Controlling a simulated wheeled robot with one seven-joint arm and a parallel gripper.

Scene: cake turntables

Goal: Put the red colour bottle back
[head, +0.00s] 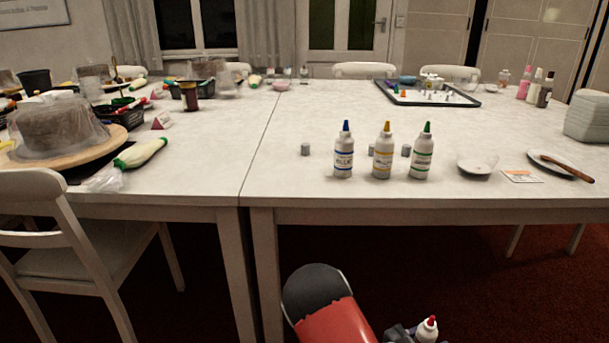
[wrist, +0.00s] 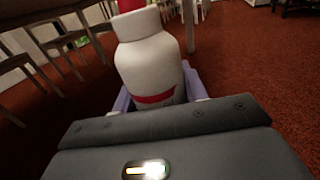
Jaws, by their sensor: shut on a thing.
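The red colour bottle (head: 428,328), white with a red cap, is at the bottom edge of the head view, in front of the table and below its top. My gripper (head: 404,335) is shut on it. In the wrist view the bottle (wrist: 150,62) stands between the fingers of my gripper (wrist: 157,92), its red band partly hidden and its cap cut off by the top edge. A blue-capped bottle (head: 344,152), a yellow-capped bottle (head: 383,153) and a green-capped bottle (head: 422,153) stand in a row near the table's front edge.
Small grey cylinders (head: 305,149) stand beside and behind the row. A small dish (head: 477,164), a card (head: 521,176) and a plate with a brown-handled tool (head: 566,167) lie right. A chair (head: 45,215) stands left.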

